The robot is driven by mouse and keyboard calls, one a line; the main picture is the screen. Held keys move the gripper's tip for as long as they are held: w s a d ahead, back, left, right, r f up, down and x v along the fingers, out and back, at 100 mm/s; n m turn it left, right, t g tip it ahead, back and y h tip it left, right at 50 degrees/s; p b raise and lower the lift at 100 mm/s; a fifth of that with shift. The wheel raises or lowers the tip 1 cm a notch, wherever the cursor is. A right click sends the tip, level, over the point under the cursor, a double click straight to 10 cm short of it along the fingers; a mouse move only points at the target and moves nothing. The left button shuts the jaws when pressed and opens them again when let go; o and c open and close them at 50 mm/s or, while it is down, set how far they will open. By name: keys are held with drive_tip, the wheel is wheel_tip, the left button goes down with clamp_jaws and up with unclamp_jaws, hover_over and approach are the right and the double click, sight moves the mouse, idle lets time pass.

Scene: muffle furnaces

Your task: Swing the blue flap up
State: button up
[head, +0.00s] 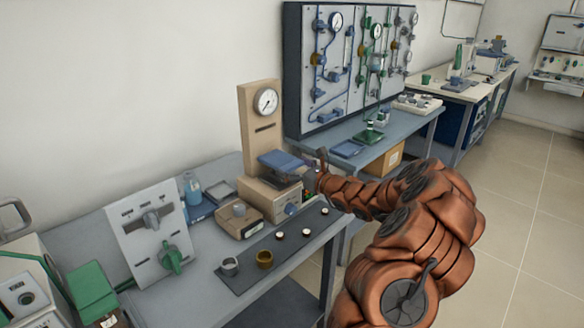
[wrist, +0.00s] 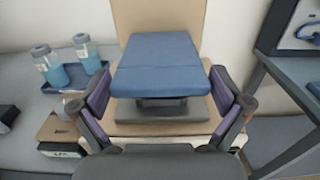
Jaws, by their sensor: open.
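The blue flap (head: 281,161) sits low on the front of a beige upright unit (head: 250,125) with a round dial. In the wrist view the flap (wrist: 158,64) is a flat blue panel, tilted, above a grey block. My gripper (head: 311,168) is at the flap's right side in the head view. In the wrist view my gripper (wrist: 162,92) is open, with one finger to each side of the flap's near edge. I cannot tell whether either finger touches it. Nothing is held.
A beige box (head: 239,220) and a dark mat (head: 272,258) with several small cups lie in front. Blue-liquid bottles (wrist: 86,54) stand on a tray to the left. A gauge panel (head: 345,65) stands behind. Open floor (head: 510,210) lies to the right.

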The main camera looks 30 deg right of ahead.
drive_tip(key=c, duration=1.3)
drive_tip(key=shift+r+p, duration=0.15)
drive_tip(key=shift+p, duration=0.15)
